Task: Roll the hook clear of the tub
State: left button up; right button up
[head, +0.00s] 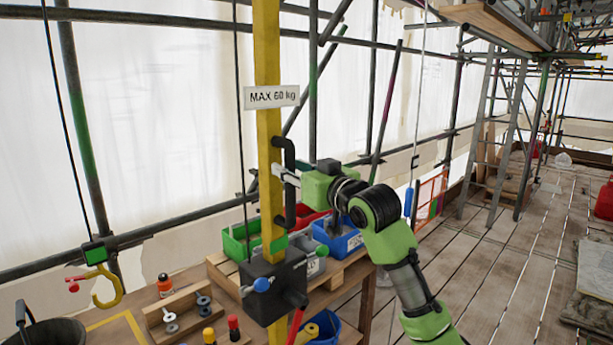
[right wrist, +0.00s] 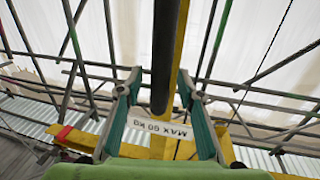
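A yellow hook (head: 106,288) hangs at the left below a green-and-black block on a dark cable. A dark tub (head: 48,332) with a raised handle stands below and left of it, cut off by the frame edge. A yellow post (head: 267,120) carries a "MAX 60 kg" sign, a black upright handle (head: 290,190) and a black box (head: 272,285) with a blue knob. My right gripper (head: 284,174) is at the handle's upper part. In the right wrist view its fingers (right wrist: 159,78) stand apart, with the black handle (right wrist: 164,55) between them. My left gripper is out of view.
Scaffold poles line the back. The plank walkway at right is largely open.

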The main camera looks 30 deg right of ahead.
jog(key=s, duration=1.1)
jog(key=shift+d, duration=0.45)
